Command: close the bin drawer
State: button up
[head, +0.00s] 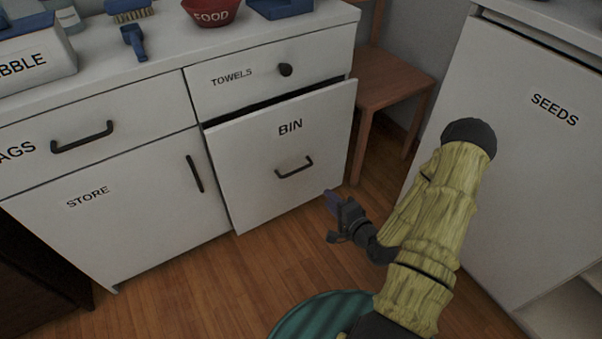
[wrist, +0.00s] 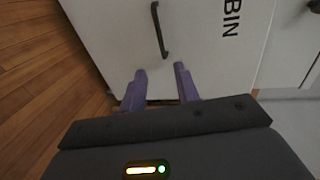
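The bin drawer (head: 250,160) is a tall white front labelled BIN under the TOWELS drawer. It stands out from the cabinet, with a dark gap along its top edge. Its dark handle (head: 294,167) is at the middle of the front. In the wrist view the drawer front (wrist: 200,50) fills the middle, with the handle (wrist: 160,30) ahead of the fingers. My gripper (head: 333,203) is to the right of the drawer front and lower than the handle. Its two purple fingers are apart in the wrist view (wrist: 160,82), with nothing seen held between them.
The TOWELS drawer (head: 265,77) above looks shut. A wooden chair (head: 390,85) stands right of the cabinet, behind my arm. A white SEEDS unit (head: 520,150) is at the right. Wooden floor (head: 220,285) is open in front of the cabinet.

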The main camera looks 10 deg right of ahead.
jog(key=b+x, duration=0.7)
jog(key=x, duration=1)
jog(key=shift+w, duration=0.2)
jog(key=shift+c, duration=0.2)
grip_shut()
